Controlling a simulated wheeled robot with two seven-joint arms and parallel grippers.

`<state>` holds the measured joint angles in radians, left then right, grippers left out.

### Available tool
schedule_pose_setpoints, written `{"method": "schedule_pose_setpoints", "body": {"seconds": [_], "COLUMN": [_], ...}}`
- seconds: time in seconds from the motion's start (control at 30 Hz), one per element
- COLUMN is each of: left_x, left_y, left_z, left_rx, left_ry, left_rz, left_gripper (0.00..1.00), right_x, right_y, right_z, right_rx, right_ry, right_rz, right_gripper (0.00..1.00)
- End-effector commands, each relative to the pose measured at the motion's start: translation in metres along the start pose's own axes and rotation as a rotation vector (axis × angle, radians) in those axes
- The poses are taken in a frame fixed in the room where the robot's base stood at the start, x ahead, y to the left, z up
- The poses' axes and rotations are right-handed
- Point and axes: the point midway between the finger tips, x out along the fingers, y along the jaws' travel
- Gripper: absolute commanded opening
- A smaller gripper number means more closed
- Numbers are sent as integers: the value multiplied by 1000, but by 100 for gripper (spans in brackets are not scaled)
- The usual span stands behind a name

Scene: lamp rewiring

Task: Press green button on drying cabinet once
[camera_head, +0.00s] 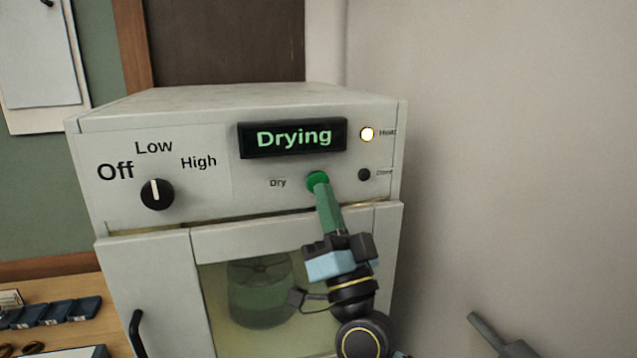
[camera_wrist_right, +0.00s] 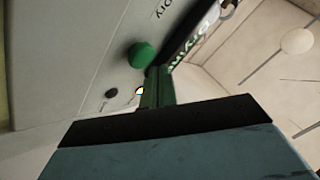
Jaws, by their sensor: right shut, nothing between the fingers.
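The drying cabinet (camera_head: 250,105) is a pale box with a display (camera_head: 292,137) that reads "Drying". The green button (camera_head: 317,179) sits under the display, beside the word "Dry". My right gripper (camera_head: 321,188) has green fingers, shut and empty, with their tips at the button's lower edge in the head view. In the right wrist view the green button (camera_wrist_right: 141,55) shows just left of the finger tips, with a small gap in the picture. I cannot tell whether they touch. The light marked "Heat" (camera_head: 367,134) is lit; the lower light (camera_head: 364,175) is dark. My left gripper is not in view.
A black knob (camera_head: 157,194) with Off, Low and High marks is on the panel's left. Behind the cabinet's window (camera_head: 215,290) stands a cylindrical object (camera_head: 260,297). A black door handle (camera_head: 136,330) is at lower left. Dark blue items (camera_head: 55,312) lie on a wooden surface. A plain wall is at right.

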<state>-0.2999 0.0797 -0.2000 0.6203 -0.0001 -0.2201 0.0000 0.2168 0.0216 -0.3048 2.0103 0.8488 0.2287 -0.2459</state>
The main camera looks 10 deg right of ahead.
Motion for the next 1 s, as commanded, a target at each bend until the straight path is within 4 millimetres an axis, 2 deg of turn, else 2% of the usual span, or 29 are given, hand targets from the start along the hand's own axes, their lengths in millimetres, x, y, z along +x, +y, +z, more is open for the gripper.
{"method": "schedule_pose_setpoints", "body": {"seconds": [0.5,1.0], "left_x": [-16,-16], "left_y": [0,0], "left_z": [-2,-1], "left_rx": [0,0], "left_ry": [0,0], "left_rz": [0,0], "left_gripper": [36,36], "right_x": [-32,-34], "right_y": [-24,-25], "right_z": [-24,-25], "right_rx": [0,0], "right_ry": [-1,0], "right_rz": [0,0], "right_gripper": [0,0]}}
